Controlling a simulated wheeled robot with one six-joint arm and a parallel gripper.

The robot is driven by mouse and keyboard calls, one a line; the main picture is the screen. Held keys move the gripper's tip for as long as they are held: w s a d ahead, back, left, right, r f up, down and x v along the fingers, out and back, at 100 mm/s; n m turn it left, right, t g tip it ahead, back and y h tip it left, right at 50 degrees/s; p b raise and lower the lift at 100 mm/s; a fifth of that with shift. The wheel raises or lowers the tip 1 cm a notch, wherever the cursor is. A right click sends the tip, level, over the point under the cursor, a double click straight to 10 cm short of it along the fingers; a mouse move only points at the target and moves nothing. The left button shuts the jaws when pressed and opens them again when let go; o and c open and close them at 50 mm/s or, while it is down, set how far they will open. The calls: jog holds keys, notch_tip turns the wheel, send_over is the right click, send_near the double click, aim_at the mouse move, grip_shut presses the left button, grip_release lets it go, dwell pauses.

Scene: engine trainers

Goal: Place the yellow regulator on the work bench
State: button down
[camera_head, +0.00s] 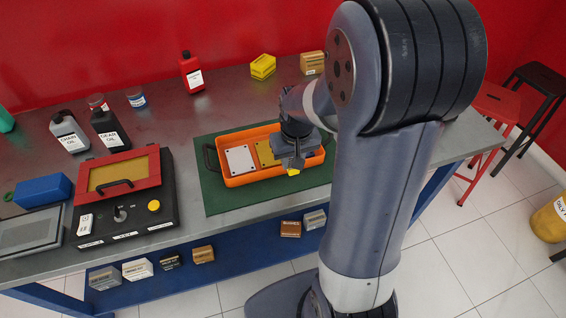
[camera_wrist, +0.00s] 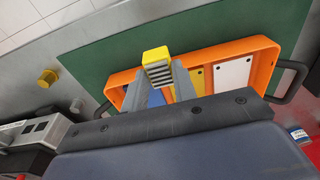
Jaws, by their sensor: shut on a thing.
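The yellow regulator (camera_wrist: 156,56), a small yellow block with a grey ribbed face, is held between the fingertips of my gripper (camera_wrist: 158,76). In the head view only a small yellow part of it (camera_head: 293,171) shows below my gripper (camera_head: 294,160). There it overlaps the front rim of the orange tray (camera_head: 243,179); its exact height above the tray is hard to tell. The work bench (camera_head: 225,95) has a grey metal top. The tray lies on a green mat (camera_head: 219,196) on this top and holds a white plate (camera_head: 241,160) and a yellow plate (camera_head: 266,152).
A red-and-black case (camera_head: 125,205) and bottles (camera_head: 110,130) stand at the left. A red bottle (camera_head: 192,75), a yellow box (camera_head: 262,66) and a brown box (camera_head: 312,62) stand along the back. Bare bench top lies between them and the mat.

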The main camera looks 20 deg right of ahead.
aim_at(292, 184)
notch_tip(292, 184, down, 6)
jog(key=shift+f, duration=0.25)
jog(key=shift+f, duration=0.2)
jog(key=c, duration=1.1)
grip_release()
jog(key=shift+c, duration=0.2)
jog(key=shift+r, duration=0.15)
